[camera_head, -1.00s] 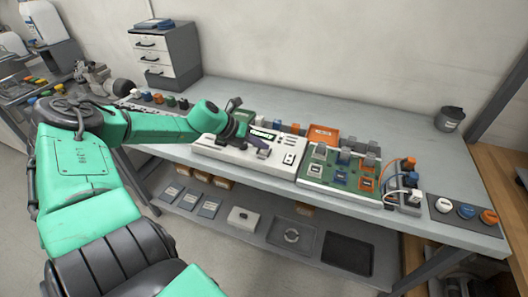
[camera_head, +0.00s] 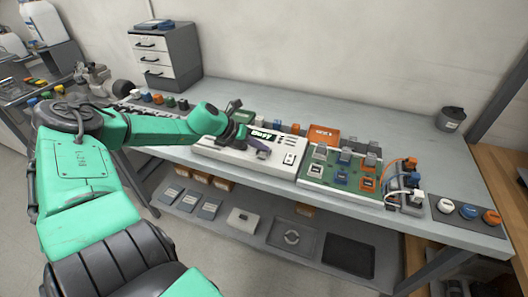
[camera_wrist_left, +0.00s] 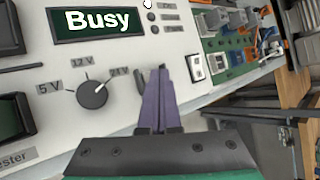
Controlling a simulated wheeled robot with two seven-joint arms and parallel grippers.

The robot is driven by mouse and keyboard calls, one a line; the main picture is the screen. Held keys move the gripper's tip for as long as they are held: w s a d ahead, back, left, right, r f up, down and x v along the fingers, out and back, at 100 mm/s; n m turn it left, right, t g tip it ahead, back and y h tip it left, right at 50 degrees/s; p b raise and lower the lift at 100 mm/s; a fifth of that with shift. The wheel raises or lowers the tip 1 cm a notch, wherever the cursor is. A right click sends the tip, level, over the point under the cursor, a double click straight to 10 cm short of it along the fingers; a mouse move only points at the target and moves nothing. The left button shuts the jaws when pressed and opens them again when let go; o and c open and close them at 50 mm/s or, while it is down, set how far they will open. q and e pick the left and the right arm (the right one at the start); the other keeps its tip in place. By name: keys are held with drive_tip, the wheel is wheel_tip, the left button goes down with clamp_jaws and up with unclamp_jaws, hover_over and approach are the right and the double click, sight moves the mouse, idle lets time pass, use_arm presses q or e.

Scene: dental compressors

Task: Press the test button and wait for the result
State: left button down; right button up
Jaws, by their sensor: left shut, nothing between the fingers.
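The white tester (camera_head: 230,158) sits on the workbench. Its display (camera_head: 263,135) reads "Busy", and the same display (camera_wrist_left: 97,22) is large in the left wrist view. Below it are a round knob (camera_wrist_left: 93,94) marked 5 V, 12 V and 24 V, and a white switch (camera_wrist_left: 195,67) to the right. My left gripper (camera_head: 263,153) is shut and empty, its purple fingers (camera_wrist_left: 158,84) pointing at the panel between knob and switch. The fingers hide that part of the panel, so I cannot make out the test button or any contact. My right gripper is out of view.
A green board (camera_head: 336,172) with sockets and coloured modules stands right of the tester. An orange tray (camera_head: 324,134) lies behind. A dark mat (camera_head: 443,210) holds three round buttons at the right.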

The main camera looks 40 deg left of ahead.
sight(261, 153)
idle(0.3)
use_arm(q)
drive_tip(key=shift+r+p, duration=0.85)
wheel_tip(261, 153, up, 5)
drive_tip(key=p, duration=0.5)
drive_tip(key=shift+r, duration=0.15)
